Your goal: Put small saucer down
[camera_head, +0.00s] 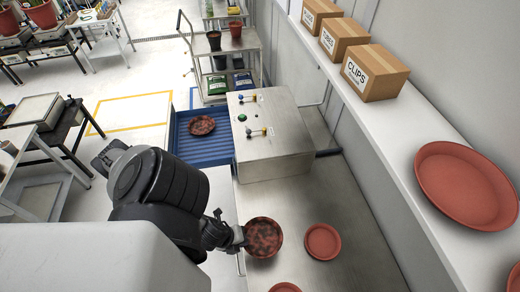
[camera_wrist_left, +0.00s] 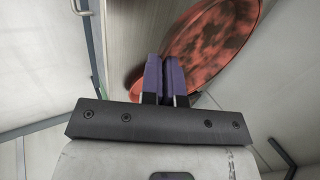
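A mottled dark-and-terracotta saucer (camera_head: 265,238) is at my left gripper (camera_head: 240,237), over the steel bench in the head view. It fills the upper right of the left wrist view (camera_wrist_left: 215,42). There the purple-padded fingers of my left gripper (camera_wrist_left: 165,75) are close together at its rim, shut on it. Whether the saucer touches the bench is not clear. A plain terracotta saucer (camera_head: 322,242) lies to its right, apart from it. My right gripper is in neither view.
A steel box (camera_head: 275,150) with small valves and a green button stands beyond, beside a blue ribbed surface (camera_head: 205,152) bearing another mottled saucer (camera_head: 202,125). Another plain saucer (camera_head: 285,288) is at the bottom edge. The right shelf holds a large saucer (camera_head: 466,185) and cartons (camera_head: 375,72).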

